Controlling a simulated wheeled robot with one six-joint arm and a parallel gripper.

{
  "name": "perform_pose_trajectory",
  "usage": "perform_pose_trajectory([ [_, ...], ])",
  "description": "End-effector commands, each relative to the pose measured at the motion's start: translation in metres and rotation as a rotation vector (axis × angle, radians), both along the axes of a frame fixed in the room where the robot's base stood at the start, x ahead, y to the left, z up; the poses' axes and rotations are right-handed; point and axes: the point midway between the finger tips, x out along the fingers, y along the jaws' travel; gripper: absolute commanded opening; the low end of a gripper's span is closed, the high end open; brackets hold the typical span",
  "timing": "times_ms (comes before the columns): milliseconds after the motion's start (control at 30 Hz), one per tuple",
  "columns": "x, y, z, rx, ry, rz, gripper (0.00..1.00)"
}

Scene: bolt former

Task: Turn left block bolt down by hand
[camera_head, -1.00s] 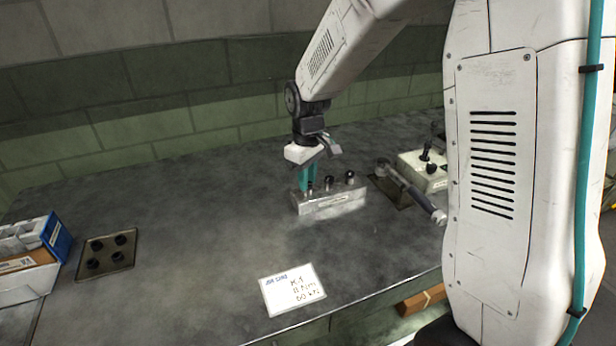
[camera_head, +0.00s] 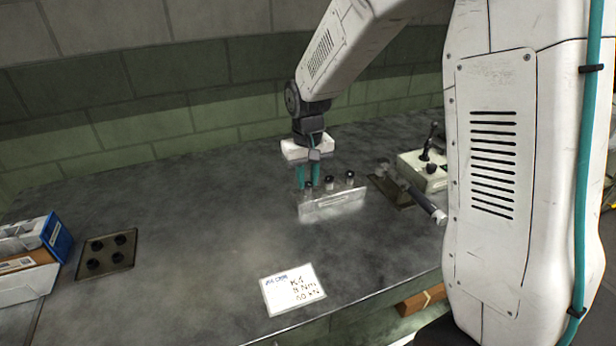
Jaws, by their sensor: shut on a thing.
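The metal block (camera_head: 333,204) stands on the dark bench, with bolts sticking up from its top. The left bolt (camera_head: 308,187) is at the block's left end, and my gripper (camera_head: 308,180) is over it, pointing down. Its two teal fingers are on either side of the bolt's head and shut on it. The fingers partly hide this bolt. The middle bolt (camera_head: 328,183) and the right bolt (camera_head: 350,177) stand free, with dark heads. How deep the left bolt sits cannot be told.
A wrench (camera_head: 415,192) lies on a dark plate right of the block, by a pale box with a black lever (camera_head: 424,168). A job card (camera_head: 292,289) lies in front. A dark tray (camera_head: 106,254) with several black caps and a blue box (camera_head: 55,243) are at left. The bench's middle is clear.

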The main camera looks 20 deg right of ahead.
Motion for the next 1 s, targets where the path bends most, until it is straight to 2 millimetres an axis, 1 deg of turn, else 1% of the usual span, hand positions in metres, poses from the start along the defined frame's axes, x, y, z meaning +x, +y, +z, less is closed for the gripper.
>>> perform_pose_trajectory([
  [333,0.001,0.000,0.002,0.000,-0.005,-0.003,0.00],
  [367,0.001,0.000,0.002,0.000,-0.005,-0.002,0.24],
  [400,0.001,0.000,0.002,0.000,-0.005,-0.002,0.35],
  [433,0.001,0.000,0.002,0.000,-0.005,-0.002,0.44],
  [667,0.001,0.000,0.001,0.000,-0.002,-0.002,0.44],
  [767,0.001,0.000,0.004,0.000,-0.003,-0.002,0.44],
  [867,0.001,0.000,0.014,0.000,-0.005,-0.002,0.44],
  [1000,0.001,0.000,0.039,0.000,-0.006,-0.002,0.44],
])
